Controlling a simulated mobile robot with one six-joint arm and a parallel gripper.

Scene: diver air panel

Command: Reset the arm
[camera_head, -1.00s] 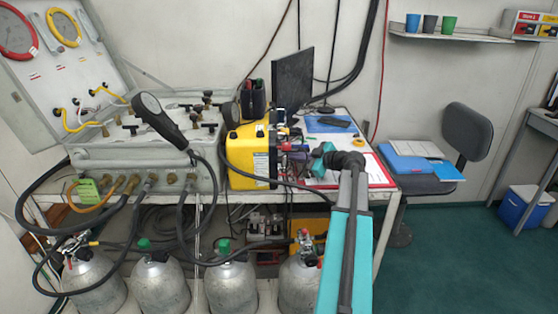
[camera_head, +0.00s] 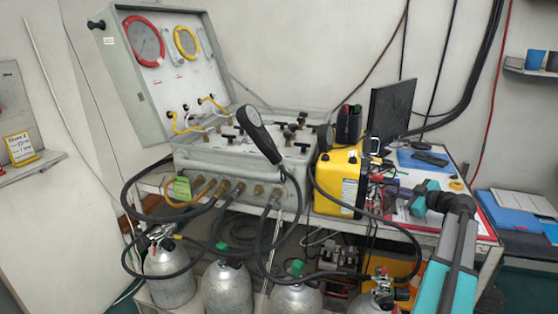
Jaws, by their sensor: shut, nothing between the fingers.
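My arm, with teal and dark grey links (camera_head: 447,265), rises from the bottom right of the head view. It bends at a dark joint (camera_head: 455,204) above the table. A teal wrist part (camera_head: 421,197) points left from that joint. My gripper (camera_head: 380,180) is small and dark at the arm's far end, close to the right side of the yellow case (camera_head: 340,182). It is shut with nothing held. Its fingertips are hard to pick out against the clutter behind.
The grey air panel (camera_head: 240,160) with an open gauge lid (camera_head: 160,75) stands on the table's left. A black handset (camera_head: 258,133) leans there. Several silver cylinders (camera_head: 228,287) with hoses stand below. A monitor (camera_head: 391,108), red clipboard (camera_head: 410,212) and blue folders (camera_head: 510,213) are right.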

